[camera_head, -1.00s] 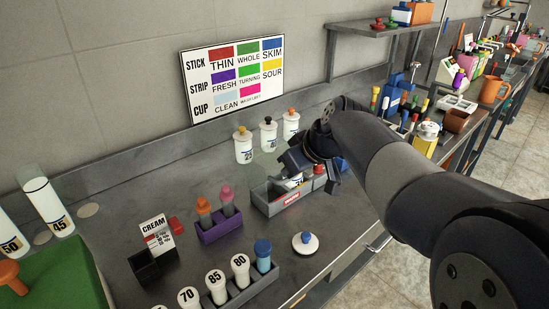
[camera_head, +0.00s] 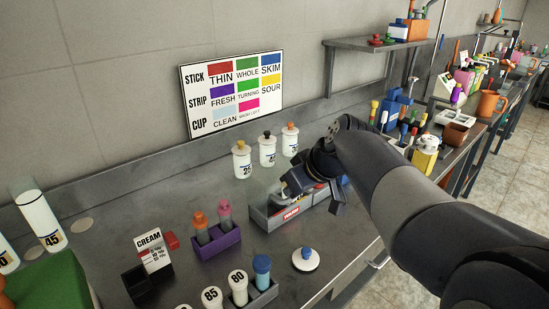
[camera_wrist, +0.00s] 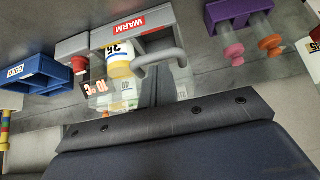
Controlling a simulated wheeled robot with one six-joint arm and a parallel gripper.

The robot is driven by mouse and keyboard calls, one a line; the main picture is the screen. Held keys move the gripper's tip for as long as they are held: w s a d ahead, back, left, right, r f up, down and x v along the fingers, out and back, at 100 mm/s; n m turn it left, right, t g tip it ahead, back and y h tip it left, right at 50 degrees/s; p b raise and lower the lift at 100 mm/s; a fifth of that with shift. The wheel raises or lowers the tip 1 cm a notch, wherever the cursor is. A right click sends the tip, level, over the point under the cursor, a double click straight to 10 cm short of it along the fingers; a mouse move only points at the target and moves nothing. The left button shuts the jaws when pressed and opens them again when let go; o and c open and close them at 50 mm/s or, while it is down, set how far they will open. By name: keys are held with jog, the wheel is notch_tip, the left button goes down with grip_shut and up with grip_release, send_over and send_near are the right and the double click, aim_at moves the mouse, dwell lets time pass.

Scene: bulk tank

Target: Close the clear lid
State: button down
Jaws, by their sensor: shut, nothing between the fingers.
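A grey box labelled WARM (camera_head: 272,217) stands on the steel counter, and it also shows upside down in the wrist view (camera_wrist: 116,36). A yellow-and-white bottle marked 25 (camera_wrist: 120,60) is at the box in the wrist view. A faint see-through pane, apparently the clear lid (camera_wrist: 180,82), shows near it; its edges and angle are hard to make out. My gripper (camera_head: 299,184) is shut and empty, low over the WARM box, hiding part of it. I cannot tell whether it touches the lid. My gripper's dark body fills the bottom of the wrist view.
White bottles (camera_head: 267,151) stand behind the box. A purple rack (camera_head: 217,240) is to its left and a white lid with a blue knob (camera_head: 306,259) in front. A blue COLD box (camera_wrist: 32,75) is beside it.

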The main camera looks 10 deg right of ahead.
jog(key=s+d+r+p, duration=0.1)
jog(key=s+r, duration=0.1)
jog(key=r, duration=0.3)
jog(key=s+d+r+p, duration=0.1)
jog(key=r+p, duration=0.1)
jog(key=r, duration=0.3)
jog(key=shift+s+d+r, duration=0.25)
jog(key=shift+s+r, duration=0.15)
jog(key=x, duration=0.3)
jog(key=s+b+x, duration=0.1)
jog(key=x, duration=0.3)
jog(key=d+f+b+x, duration=0.1)
jog(key=x, duration=0.3)
jog(key=shift+s+f, duration=0.1)
jog(key=shift+f, duration=0.05)
jog(key=shift+s+d+f+b, duration=0.1)
jog(key=shift+s+f+b, duration=0.05)
jog(key=shift+f+b, duration=0.25)
jog(key=shift+s, duration=0.1)
